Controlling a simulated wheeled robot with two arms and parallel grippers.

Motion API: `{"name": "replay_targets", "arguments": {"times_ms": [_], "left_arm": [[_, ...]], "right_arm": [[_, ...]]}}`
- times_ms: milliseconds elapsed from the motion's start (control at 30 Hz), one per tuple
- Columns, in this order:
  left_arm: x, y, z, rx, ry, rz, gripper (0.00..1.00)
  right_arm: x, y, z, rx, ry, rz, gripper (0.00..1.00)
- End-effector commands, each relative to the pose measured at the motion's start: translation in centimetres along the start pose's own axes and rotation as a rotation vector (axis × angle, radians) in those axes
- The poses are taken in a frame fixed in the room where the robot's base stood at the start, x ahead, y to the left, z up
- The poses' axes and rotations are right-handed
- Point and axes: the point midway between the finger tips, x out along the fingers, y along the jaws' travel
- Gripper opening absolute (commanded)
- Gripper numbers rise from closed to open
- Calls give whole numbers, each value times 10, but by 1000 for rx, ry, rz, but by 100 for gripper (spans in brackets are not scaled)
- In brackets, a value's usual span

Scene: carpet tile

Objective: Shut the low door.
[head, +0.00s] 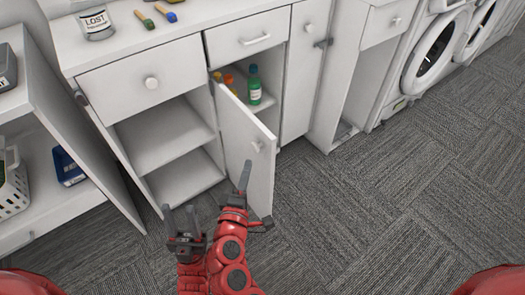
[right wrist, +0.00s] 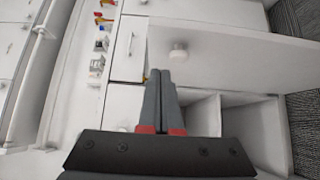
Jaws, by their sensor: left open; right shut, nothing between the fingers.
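The low white door (head: 238,140) stands open in the head view, swung out from the cabinet toward me. Its round knob (head: 257,147) is on the face turned partly toward me. The right wrist view shows the door (right wrist: 240,45) and knob (right wrist: 178,52) just beyond the fingers. My right gripper (head: 246,172) is shut and empty, close to the door face below the knob; I cannot tell if it touches. It also shows in the right wrist view (right wrist: 165,82). My left gripper (head: 179,212) is open and empty, lower left of the door.
A green bottle (head: 254,85) and smaller items stand inside the cabinet behind the door. Open shelves (head: 165,135) lie left of it, with another open panel (head: 105,150) beside them. A jar (head: 95,22) stands on the counter. Carpet (head: 400,200) at right is clear.

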Motion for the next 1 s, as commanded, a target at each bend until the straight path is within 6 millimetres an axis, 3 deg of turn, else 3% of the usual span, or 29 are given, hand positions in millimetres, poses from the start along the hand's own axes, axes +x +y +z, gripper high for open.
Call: {"name": "replay_targets", "arguments": {"times_ms": [200,400,1000], "left_arm": [[-2,0,0,0,0,0,44],[-1,0,0,0,0,0,44],[1,0,0,0,0,0,44]], "right_arm": [[48,1,2,3,-4,3,0],[66,0,21,2,0,1,0],[74,1,29,0,6,2,0]]}}
